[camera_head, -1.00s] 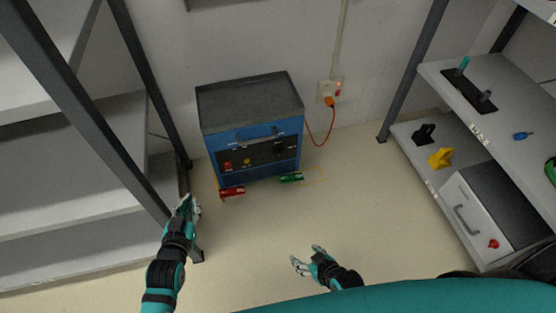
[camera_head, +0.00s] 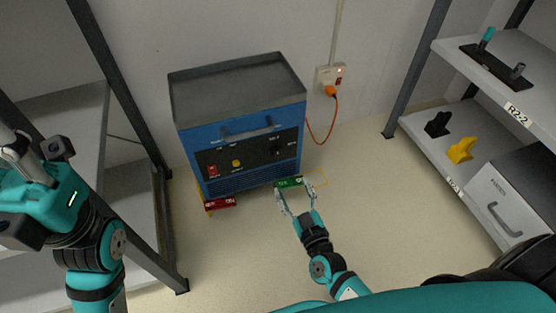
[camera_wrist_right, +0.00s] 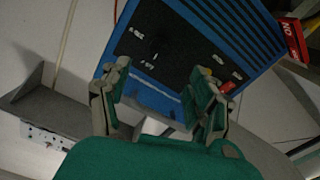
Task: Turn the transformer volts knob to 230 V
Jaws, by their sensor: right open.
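The blue transformer (camera_head: 240,130) stands on the floor against the wall. Its black front panel carries a black knob (camera_head: 277,147) at the right, too small to read its setting. My right gripper (camera_head: 295,187) is open and empty, low in front of the transformer's right side, below the knob in the picture. In the right wrist view its spread fingers (camera_wrist_right: 158,75) frame the panel, with the blue transformer (camera_wrist_right: 172,20) tilted beyond. My left gripper (camera_head: 15,150) is at the left edge, partly cut off, away from the transformer.
A red switch (camera_head: 213,171) and yellow button (camera_head: 236,163) sit on the panel's left. An orange cable runs to the wall socket (camera_head: 330,78). Shelves (camera_head: 420,125) flank both sides; the floor in front is clear.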

